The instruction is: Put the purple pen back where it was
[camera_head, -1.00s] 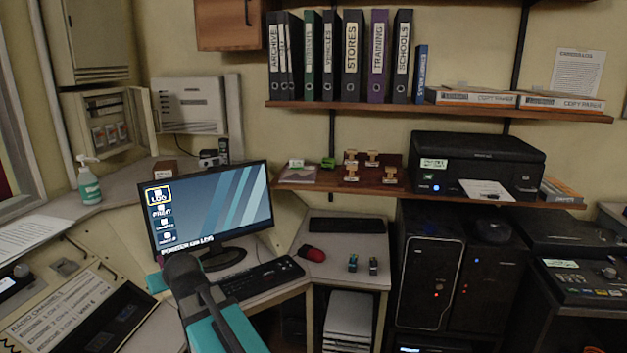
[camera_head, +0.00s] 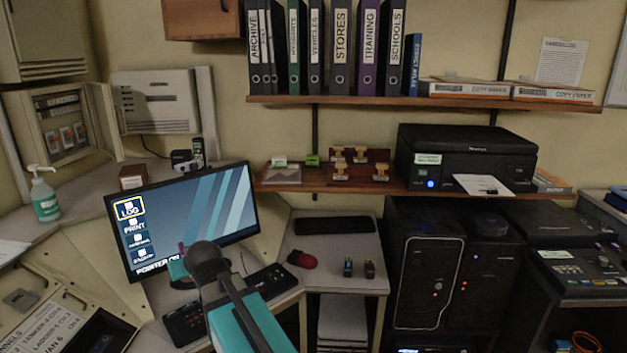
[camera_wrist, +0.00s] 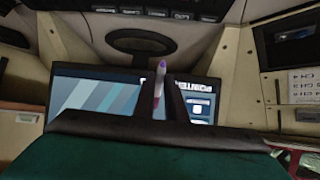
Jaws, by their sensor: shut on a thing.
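The purple pen (camera_wrist: 160,72) stands between the two dark fingers of my gripper (camera_wrist: 161,90) in the wrist view, its purple end pointing away from the palm. My gripper is shut on it. In the head view a small purple bit (camera_head: 182,247) shows in front of the monitor's lower edge, by a teal part of my arm. My dark wrist joint and teal arm link cover the area beside it. The place where the pen was is not evident.
The monitor (camera_head: 190,215) stands close behind my gripper, with a keyboard (camera_head: 268,282) to the right. A shelf (camera_head: 300,184) with a printer (camera_head: 465,160) is above right.

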